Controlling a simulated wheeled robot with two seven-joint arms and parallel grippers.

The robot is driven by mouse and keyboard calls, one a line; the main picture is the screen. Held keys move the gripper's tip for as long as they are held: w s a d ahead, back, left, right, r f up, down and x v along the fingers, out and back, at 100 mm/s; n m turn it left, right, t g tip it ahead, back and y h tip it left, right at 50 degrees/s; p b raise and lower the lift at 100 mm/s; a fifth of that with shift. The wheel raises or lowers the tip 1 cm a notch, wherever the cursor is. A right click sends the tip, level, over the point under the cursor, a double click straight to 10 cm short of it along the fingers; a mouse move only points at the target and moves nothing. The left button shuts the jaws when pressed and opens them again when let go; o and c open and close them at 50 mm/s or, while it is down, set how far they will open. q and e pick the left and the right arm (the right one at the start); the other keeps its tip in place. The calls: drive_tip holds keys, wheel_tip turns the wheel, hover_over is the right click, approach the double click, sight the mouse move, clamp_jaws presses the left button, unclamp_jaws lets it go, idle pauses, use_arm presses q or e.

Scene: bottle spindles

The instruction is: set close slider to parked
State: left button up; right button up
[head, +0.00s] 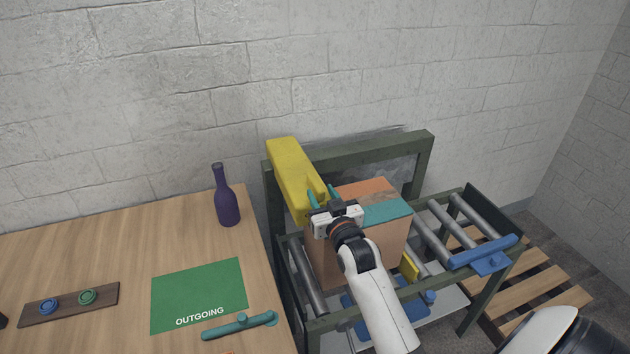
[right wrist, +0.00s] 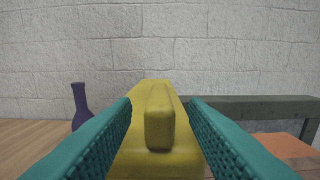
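A long yellow block (head: 290,170) with a raised yellow grip lies along the left side of the green frame. In the right wrist view the yellow grip (right wrist: 160,118) stands between the two teal fingers of my right gripper (right wrist: 163,140), with a gap on each side. My right gripper (head: 323,197) is open at the near end of the block. No label shows which part is the close slider; a teal bar with a knob (head: 240,325) lies on the table and a blue bar (head: 483,252) sits on the frame's right. My left gripper is out of view.
A purple bottle (head: 226,197) stands on the wooden table (head: 120,240). A wooden pallet (head: 545,290) is at the right.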

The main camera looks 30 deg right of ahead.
sight(315, 184)
drive_tip(key=x, duration=0.5)
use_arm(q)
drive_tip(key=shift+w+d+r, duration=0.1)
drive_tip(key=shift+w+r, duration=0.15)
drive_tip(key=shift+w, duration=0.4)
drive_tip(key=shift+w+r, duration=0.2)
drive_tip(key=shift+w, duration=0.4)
use_arm(e)
drive_tip(key=shift+w+f, duration=0.1)
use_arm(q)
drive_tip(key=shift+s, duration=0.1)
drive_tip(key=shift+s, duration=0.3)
use_arm(e)
clamp_jaws()
